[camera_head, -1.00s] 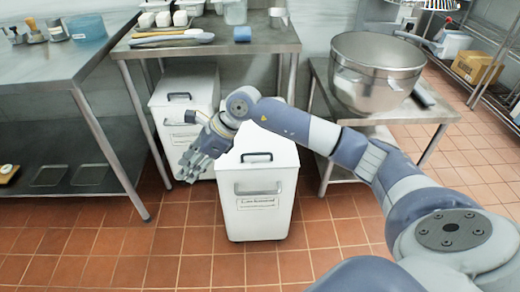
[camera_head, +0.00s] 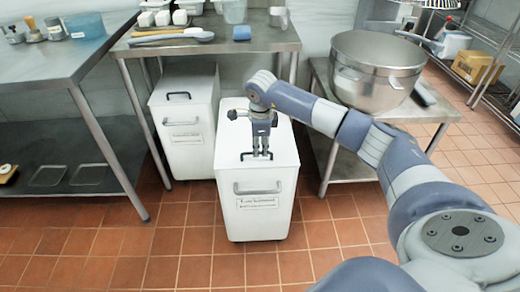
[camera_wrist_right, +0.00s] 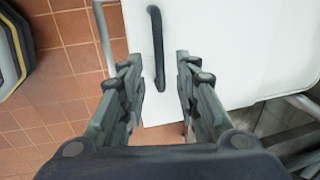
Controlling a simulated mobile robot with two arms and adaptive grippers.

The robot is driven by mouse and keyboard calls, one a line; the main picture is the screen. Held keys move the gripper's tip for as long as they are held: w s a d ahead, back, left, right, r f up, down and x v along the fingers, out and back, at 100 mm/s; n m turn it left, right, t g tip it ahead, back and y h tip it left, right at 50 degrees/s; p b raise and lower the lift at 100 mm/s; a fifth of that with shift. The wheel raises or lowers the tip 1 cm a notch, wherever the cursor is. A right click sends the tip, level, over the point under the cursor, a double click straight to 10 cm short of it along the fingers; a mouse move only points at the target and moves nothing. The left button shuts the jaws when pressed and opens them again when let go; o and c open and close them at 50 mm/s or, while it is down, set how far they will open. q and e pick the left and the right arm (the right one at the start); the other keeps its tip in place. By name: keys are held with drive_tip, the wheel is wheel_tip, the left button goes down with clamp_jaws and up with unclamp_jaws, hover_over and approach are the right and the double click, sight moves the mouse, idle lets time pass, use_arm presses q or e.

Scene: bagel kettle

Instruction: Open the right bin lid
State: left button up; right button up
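The right bin (camera_head: 236,222) is white with a label and a front handle, and stands on the floor. Its flat white lid (camera_head: 230,150) is closed. My right gripper (camera_head: 257,156) points down over the lid, at the black lid handle, which it mostly hides in the head view. In the right wrist view, the gripper (camera_wrist_right: 159,62) is open. The black lid handle (camera_wrist_right: 156,40) lies between the fingers with a gap on both sides. Whether the fingertips are level with it is unclear. My left gripper is out of view.
A second white bin (camera_head: 188,145) stands close on the left, its lid closed. A large steel bowl (camera_head: 375,75) sits on a low table at the right. The tiled floor (camera_head: 180,262) in front is clear.

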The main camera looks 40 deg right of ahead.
drive_tip(key=shift+w+d+f, duration=0.1)
drive_tip(key=shift+w+f, duration=0.05)
drive_tip(key=shift+f, duration=0.9)
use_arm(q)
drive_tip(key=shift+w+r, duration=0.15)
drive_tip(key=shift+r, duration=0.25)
use_arm(e)
clamp_jaws()
